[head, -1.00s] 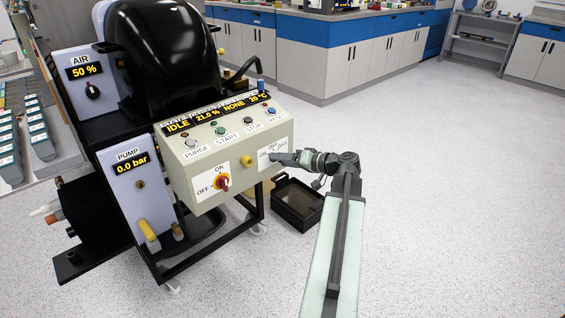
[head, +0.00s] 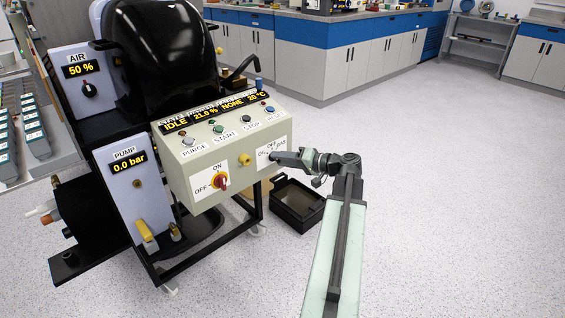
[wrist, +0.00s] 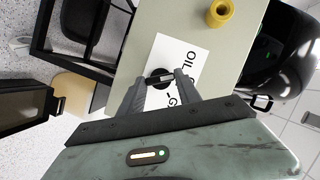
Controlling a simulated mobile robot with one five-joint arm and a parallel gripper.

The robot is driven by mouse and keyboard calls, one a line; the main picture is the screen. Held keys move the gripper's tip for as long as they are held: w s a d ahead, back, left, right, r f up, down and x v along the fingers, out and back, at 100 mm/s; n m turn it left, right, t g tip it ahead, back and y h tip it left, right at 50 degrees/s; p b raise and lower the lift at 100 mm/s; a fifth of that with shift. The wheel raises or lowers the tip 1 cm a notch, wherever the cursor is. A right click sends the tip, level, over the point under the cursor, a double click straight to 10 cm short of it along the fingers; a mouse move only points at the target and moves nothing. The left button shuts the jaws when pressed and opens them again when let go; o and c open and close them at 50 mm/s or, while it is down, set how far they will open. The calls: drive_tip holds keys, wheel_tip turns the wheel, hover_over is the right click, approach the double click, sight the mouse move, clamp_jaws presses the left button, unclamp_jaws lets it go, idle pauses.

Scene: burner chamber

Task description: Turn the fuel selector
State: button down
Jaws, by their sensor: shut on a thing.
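The fuel selector (wrist: 161,76) is a small dark knob on a white label plate marked OIL, OFF and GAS, at the right of the beige control panel. The label plate also shows in the head view (head: 264,160). My gripper (wrist: 160,82) is at the panel with its two fingers around the knob, shut on it. In the head view my gripper (head: 278,157) reaches the plate from the right and hides the knob. Which way the knob points cannot be made out.
Left of the label are a yellow knob (head: 245,160) and a red ON/OFF switch (head: 221,181). Several push buttons line the panel top under a display (head: 215,113) reading IDLE, 21.0 %, NONE and 20 °C. A dark open bin (head: 298,203) stands below. The floor at right is clear.

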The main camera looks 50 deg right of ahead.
drive_tip(key=m+b, duration=0.1)
drive_tip(key=m+t+y+b, duration=0.1)
drive_tip(key=m+b, duration=0.1)
drive_tip(key=shift+d+f, duration=0.1)
drive_tip(key=shift+f, duration=0.3)
drive_tip(key=shift+m+t+y+b, duration=0.3)
drive_tip(key=shift+m+t+b, duration=0.2)
drive_tip(key=shift+m+b, duration=0.45)
drive_tip(key=shift+r+m, duration=0.1)
drive_tip(key=shift+m, duration=0.15)
drive_tip(key=c, duration=0.8)
unclamp_jaws()
drive_tip(key=shift+c, duration=0.2)
drive_tip(key=v, duration=0.8)
drive_tip(key=shift+w, duration=0.1)
